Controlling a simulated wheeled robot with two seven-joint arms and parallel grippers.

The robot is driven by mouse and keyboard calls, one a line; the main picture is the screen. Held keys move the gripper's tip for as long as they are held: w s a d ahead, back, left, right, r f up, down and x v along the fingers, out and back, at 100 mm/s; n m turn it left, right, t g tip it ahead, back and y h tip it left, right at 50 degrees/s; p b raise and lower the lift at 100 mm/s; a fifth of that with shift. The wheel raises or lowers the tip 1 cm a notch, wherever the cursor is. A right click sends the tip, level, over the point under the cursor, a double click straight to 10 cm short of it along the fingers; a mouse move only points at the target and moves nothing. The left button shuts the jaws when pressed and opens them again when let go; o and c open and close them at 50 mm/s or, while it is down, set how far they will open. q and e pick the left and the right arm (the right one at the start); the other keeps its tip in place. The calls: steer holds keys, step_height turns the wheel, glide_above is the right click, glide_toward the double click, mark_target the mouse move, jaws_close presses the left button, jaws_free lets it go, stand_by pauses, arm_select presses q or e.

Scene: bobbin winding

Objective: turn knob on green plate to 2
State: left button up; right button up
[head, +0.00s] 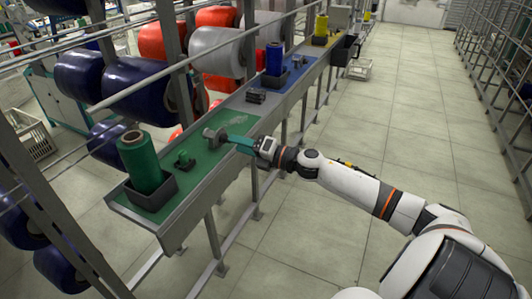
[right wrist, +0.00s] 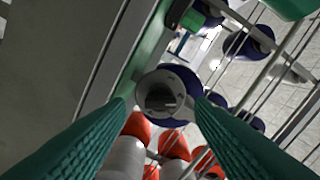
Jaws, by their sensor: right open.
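The green plate (head: 210,160) is the near section of the long bench in the head view. In the right wrist view the open fingers (right wrist: 163,105) lie to either side of the knob, with no clear contact. I cannot read any number or the knob's setting. My left gripper is not in view.
A blue plate (head: 285,80) with a blue bobbin (head: 274,59) lies beyond. Racks of large rolls (head: 135,90) run along the left; the right-hand floor is clear.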

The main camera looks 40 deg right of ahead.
steer(key=b+v, duration=0.1)
steer(key=v, duration=0.8)
steer(key=shift+s, duration=0.25)
steer(key=shift+d, duration=0.1)
